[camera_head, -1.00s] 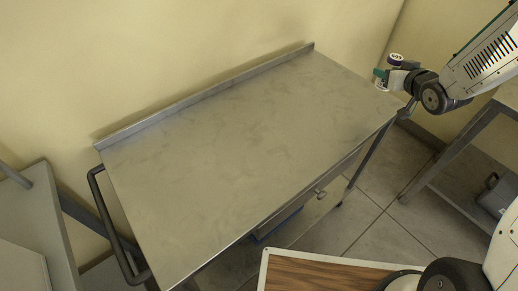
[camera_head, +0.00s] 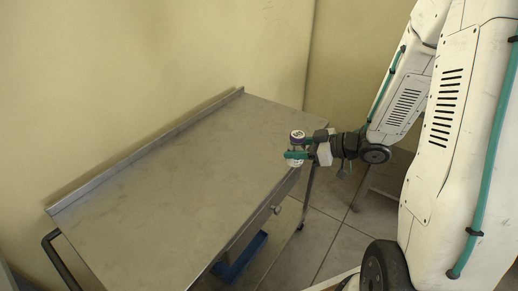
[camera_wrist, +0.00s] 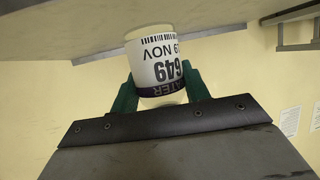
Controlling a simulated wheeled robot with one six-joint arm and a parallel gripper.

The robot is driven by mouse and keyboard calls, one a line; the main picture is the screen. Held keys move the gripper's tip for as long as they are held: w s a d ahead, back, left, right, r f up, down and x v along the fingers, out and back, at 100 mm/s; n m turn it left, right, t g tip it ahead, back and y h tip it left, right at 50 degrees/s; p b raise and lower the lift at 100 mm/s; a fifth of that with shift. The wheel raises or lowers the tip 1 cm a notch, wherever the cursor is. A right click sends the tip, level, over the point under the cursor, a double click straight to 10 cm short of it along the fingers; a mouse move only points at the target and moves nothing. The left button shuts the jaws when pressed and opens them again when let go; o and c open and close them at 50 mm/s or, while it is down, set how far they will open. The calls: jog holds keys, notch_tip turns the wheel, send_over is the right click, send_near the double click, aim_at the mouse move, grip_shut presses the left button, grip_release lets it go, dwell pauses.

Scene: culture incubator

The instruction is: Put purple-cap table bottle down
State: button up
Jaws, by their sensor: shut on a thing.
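The cap top carries a pale label. In the wrist view the bottle (camera_wrist: 155,60) sits between the green fingers of my gripper (camera_wrist: 160,88), which are shut on it. Its label shows "649", "NOV" and a barcode. I cannot tell how far the bottle is above the tabletop.
The tabletop is bare. A raised lip (camera_head: 150,150) runs along its wall side. A dark push handle (camera_head: 62,258) is at the lower left end. A blue object (camera_head: 240,258) shows below the table.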

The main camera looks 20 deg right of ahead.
jog(key=w+a, duration=0.2)
jog(key=w, duration=0.2)
jog(key=w+a+f, duration=0.1)
jog(key=w+a, duration=0.1)
jog(key=w, duration=0.3)
jog(key=w+a, duration=0.2)
jog(key=w, duration=0.2)
jog(key=shift+w+f, duration=0.25)
jog(key=shift+w, duration=0.1)
jog(key=shift+w+a+f, duration=0.15)
jog(key=shift+f, duration=1.6)
jog(key=shift+f, duration=0.1)
jog(key=o, duration=1)
jog(key=shift+o, duration=0.2)
